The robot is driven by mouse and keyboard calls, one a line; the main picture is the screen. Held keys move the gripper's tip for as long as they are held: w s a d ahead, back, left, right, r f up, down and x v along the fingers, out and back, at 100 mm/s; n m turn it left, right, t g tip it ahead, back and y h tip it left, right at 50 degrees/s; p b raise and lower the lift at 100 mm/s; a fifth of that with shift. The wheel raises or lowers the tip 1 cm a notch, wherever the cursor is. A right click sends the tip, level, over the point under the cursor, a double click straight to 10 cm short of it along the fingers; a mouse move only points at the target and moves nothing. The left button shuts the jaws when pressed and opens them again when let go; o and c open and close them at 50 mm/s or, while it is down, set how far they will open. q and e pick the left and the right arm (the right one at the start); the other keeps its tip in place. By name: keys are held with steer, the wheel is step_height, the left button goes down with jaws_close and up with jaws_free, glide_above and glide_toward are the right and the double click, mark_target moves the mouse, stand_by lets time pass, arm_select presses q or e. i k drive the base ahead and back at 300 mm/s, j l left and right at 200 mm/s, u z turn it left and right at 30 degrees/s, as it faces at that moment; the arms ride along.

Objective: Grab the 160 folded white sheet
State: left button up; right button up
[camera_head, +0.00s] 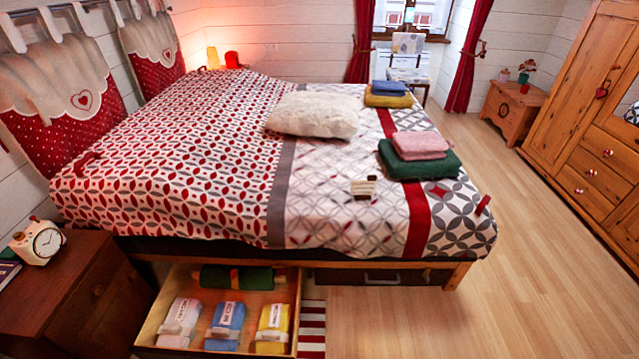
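A folded white sheet (181,319) with a paper band lies in the open drawer (150,334) under the bed, at the drawer's left side. The print on its band is too small to read. To its right in the same drawer are a folded blue bundle (225,322) and a folded yellow bundle (272,326), both banded. Neither of my grippers is in view.
The bed (200,190) stands above the drawer, with a fluffy pillow and folded textiles on it. A dark wooden nightstand (85,300) with a clock (46,242) is close to the drawer's left. The wooden floor (440,320) to the right is clear.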

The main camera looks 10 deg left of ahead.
mark_target(177, 330)
steer(key=k+j+u, duration=0.1)
steer(key=u, duration=1.2)
